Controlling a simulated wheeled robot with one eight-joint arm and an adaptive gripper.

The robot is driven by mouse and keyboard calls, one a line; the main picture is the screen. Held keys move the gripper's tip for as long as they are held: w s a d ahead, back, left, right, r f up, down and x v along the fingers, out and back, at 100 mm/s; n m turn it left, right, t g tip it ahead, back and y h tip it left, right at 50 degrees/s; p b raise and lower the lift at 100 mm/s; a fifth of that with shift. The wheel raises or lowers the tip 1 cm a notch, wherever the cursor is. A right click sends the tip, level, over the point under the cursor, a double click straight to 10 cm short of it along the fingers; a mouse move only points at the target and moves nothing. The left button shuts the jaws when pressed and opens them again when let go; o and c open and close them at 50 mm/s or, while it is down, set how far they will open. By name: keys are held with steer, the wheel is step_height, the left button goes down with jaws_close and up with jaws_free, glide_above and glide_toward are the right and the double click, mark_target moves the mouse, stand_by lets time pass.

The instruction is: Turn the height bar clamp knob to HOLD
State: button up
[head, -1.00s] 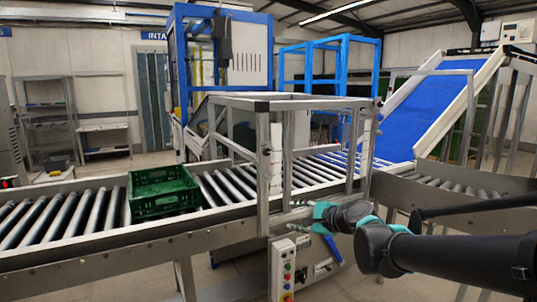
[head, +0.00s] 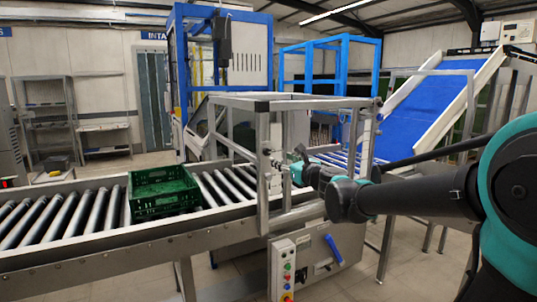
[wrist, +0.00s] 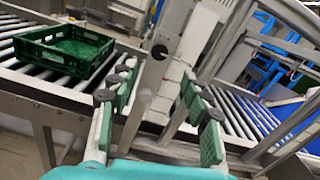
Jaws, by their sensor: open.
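A dark round knob (wrist: 160,52) shows in the wrist view on the grey metal frame post, just beyond my fingertips. It looks like the clamp knob; its marking and setting are too small to read. My gripper (wrist: 158,80) is open, with green-padded fingers spread on both sides and nothing between them. The knob lies slightly above the gap, apart from the fingers. In the head view my gripper (head: 284,165) is beside the frame's front post (head: 263,185), at about mid-height. The knob is not clear there.
A green crate (head: 163,205) sits on the roller conveyor (head: 60,212) to the left of the frame. A control box (head: 283,268) with coloured buttons hangs below. A blue lever (head: 333,248) is on a panel to its right. A blue inclined belt (head: 432,110) stands at right.

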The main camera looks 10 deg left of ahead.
mark_target(267, 152)
steer(key=x, duration=1.1)
jaws_close()
